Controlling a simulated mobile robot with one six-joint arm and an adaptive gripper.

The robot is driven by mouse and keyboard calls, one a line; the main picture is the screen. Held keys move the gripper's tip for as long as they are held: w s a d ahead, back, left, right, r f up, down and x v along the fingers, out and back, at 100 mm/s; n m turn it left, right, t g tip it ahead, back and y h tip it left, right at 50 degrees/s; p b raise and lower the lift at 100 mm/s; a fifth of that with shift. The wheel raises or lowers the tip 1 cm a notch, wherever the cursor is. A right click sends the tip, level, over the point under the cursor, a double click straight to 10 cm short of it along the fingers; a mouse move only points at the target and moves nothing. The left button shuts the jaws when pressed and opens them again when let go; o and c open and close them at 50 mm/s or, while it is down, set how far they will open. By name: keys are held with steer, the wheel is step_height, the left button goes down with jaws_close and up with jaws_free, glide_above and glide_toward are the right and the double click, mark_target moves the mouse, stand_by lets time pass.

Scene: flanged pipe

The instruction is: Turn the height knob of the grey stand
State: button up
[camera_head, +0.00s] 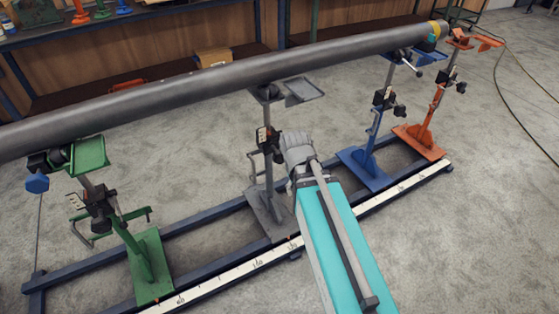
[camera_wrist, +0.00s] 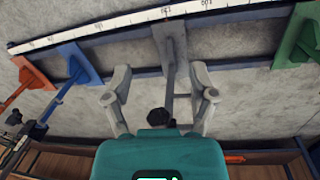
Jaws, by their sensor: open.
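The grey stand (camera_head: 268,172) is in the middle of the row, with its flat base (camera_head: 270,214) on the floor rail. Its black clamp block (camera_head: 264,138) is partway up the post. My gripper (camera_head: 296,149) is beside the post, just right of the block, and hides part of that side. In the wrist view my gripper (camera_wrist: 160,70) is open, its two fingers spread. The grey post (camera_wrist: 171,72) and a dark round knob (camera_wrist: 157,119) show between the fingers, the knob partly hidden by my wrist. I cannot tell whether a finger touches it.
A long dark pipe (camera_head: 200,85) runs overhead across the stands. The green stand (camera_head: 148,258) is left; the blue stand (camera_head: 367,168) and orange stand (camera_head: 420,140) are right. A white scale strip (camera_head: 235,274) lies along the near rail. The floor at right is mostly clear.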

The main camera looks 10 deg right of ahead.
steer(key=w+f+n+h+b, duration=0.4)
steer(key=w+f+n+b, duration=0.1)
steer(key=w+f+b, duration=0.25)
steer(key=n+t+h+b, duration=0.6)
steer(key=n+h+b, duration=0.75)
steer(key=b, duration=0.95)
glide_toward(281, 156)
steer(key=a+n+y, duration=0.2)
steer(key=a, duration=0.2)
steer(key=shift+w+d+f+m+h, duration=0.15)
steer(key=shift+w+d+m+h, duration=0.05)
steer(key=shift+m+h, duration=0.05)
steer(key=shift+d, duration=0.15)
steer(key=x, duration=1.3)
steer(key=shift+s+d+f, duration=0.1)
steer(key=shift+d+f, duration=0.05)
steer(key=shift+d, duration=0.2)
steer(key=shift+c, duration=0.2)
